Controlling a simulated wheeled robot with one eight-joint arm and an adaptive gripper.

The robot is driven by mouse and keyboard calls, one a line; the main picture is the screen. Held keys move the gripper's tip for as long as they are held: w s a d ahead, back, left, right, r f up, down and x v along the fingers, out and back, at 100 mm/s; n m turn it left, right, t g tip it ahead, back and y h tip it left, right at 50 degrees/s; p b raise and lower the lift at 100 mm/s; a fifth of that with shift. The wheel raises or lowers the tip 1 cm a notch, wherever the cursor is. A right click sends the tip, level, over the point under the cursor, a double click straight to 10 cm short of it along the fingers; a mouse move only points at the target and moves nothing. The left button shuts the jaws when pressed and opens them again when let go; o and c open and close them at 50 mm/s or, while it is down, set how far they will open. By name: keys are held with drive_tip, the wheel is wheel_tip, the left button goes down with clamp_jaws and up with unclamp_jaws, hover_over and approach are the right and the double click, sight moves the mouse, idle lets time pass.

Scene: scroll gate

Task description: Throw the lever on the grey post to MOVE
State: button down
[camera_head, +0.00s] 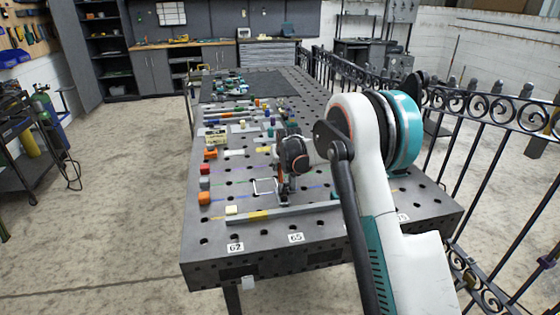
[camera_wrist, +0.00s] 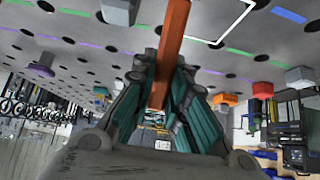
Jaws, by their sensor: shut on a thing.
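An orange-red bar (camera_wrist: 170,45) runs between the teal-sided fingers of my gripper (camera_wrist: 165,75) in the wrist view. My gripper is shut on this bar, which looks like the lever. In the head view my gripper (camera_head: 284,189) is low over the near half of the perforated table, beside a thin white wire-like outline (camera_head: 265,187). I cannot pick out the grey post for certain in either view, and no MOVE marking is readable.
The dark perforated table (camera_head: 215,262) carries a long grey rail (camera_head: 300,213) along its near side. Orange (camera_head: 204,198) and red (camera_head: 204,183) blocks stand at the left edge. A black scrollwork fence (camera_head: 500,112) lines the right side.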

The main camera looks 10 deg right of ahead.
sight(281, 179)
drive_tip(key=shift+w+f+g+p, duration=0.45)
drive_tip(key=shift+w+f+g, duration=0.25)
drive_tip(key=shift+g, duration=0.4)
drive_tip(key=c, duration=1.6)
unclamp_jaws()
drive_tip(key=shift+o, duration=0.2)
drive_tip(key=shift+r, duration=0.1)
drive_tip(key=v, duration=1.1)
drive_tip(key=shift+s+r, duration=0.25)
drive_tip(key=shift+r, duration=0.1)
